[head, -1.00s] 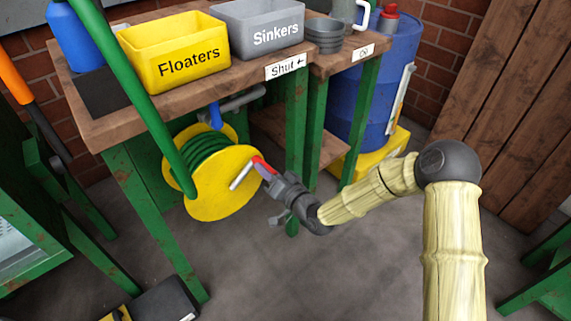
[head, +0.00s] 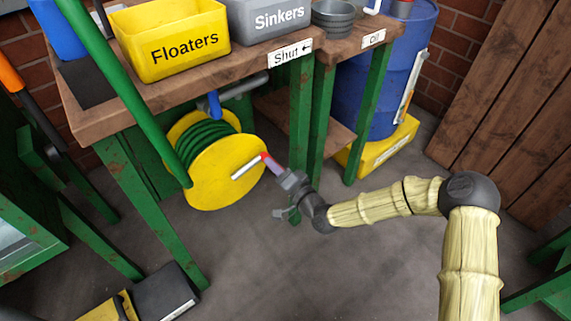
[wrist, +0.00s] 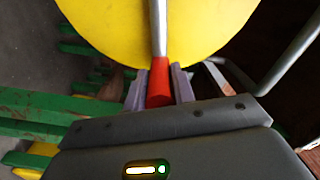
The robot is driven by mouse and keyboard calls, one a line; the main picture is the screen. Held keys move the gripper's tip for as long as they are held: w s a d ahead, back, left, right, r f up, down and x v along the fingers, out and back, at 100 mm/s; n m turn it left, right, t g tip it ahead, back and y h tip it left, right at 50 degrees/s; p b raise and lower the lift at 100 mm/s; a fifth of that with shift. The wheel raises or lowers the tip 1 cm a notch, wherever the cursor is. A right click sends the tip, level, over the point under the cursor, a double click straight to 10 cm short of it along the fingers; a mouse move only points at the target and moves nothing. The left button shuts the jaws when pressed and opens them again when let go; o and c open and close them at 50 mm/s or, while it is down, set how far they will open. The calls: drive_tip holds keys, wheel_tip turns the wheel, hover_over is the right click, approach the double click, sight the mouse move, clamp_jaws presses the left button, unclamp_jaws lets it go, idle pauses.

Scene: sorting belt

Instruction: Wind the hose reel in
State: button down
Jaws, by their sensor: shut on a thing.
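The yellow hose reel (head: 212,182) with green hose (head: 207,143) wound on it hangs under the workbench. Its crank handle (head: 247,167) is a grey rod with a red grip at its end. My gripper (head: 273,164) is at the right edge of the reel, shut on the red grip. In the wrist view the red grip (wrist: 159,84) sits between the two purple-grey fingers of my gripper (wrist: 159,90), with the grey rod running up across the yellow disc (wrist: 200,30). A green pipe or hose (head: 125,90) slants down past the bench to the reel.
The bench (head: 150,100) holds a yellow Floaters box (head: 165,45) and a grey Sinkers box (head: 262,18). Green bench legs (head: 301,120) stand just right of the reel. A blue drum (head: 385,85) stands on a yellow base behind.

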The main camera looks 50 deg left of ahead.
drive_tip(key=shift+f, duration=0.2)
drive_tip(key=c, duration=1.2)
unclamp_jaws()
drive_tip(key=shift+o, duration=0.2)
drive_tip(key=shift+r, duration=0.1)
drive_tip(key=s+d+p, duration=0.1)
drive_tip(key=d+p, duration=0.5)
drive_tip(key=d, duration=1.1)
drive_tip(key=shift+s+d, duration=0.15)
drive_tip(key=shift+d, duration=0.1)
